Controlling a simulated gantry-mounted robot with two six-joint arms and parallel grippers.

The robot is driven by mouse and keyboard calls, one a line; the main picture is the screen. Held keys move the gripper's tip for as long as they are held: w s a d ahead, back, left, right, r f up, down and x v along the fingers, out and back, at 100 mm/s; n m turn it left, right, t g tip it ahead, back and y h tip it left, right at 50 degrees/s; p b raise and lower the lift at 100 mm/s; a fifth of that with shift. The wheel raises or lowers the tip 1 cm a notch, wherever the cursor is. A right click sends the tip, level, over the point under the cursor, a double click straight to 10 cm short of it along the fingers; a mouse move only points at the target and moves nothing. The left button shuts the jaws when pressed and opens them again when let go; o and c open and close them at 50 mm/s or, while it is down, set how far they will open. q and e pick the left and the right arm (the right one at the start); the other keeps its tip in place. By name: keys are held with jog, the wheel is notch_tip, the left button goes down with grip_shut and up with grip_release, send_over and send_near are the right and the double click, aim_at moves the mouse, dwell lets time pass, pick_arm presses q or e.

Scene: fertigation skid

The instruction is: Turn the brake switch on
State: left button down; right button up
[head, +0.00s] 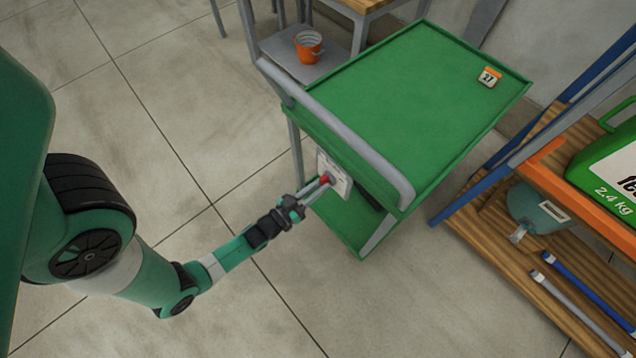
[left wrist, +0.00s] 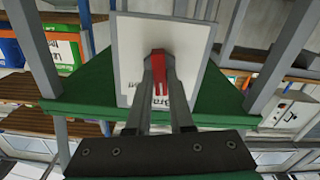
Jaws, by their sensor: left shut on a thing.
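The brake switch is a red handle (head: 325,180) on a pale plate (head: 336,172) fixed to the end of the green cart (head: 420,90), below its grey push bar. In the left wrist view the red handle (left wrist: 158,70) stands in front of the white plate (left wrist: 195,40). My left gripper (head: 318,187) reaches the handle from the left, and its two fingers (left wrist: 158,88) are shut on the red handle. The fingers cover part of the handle, so its exact setting is hard to tell. My right gripper is not in view.
The grey push bar (head: 340,135) runs just above the plate. An orange calendar block (head: 488,77) sits on the cart top. An orange bucket (head: 308,46) stands on a shelf behind. A wooden rack (head: 560,240) is at right. The floor at left is clear.

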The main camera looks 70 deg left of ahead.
pick_arm(q)
jog(key=shift+n+p, duration=0.65)
jog(key=shift+n, duration=2.65)
jog(key=c, duration=0.8)
grip_release()
jog(key=shift+s, duration=0.1)
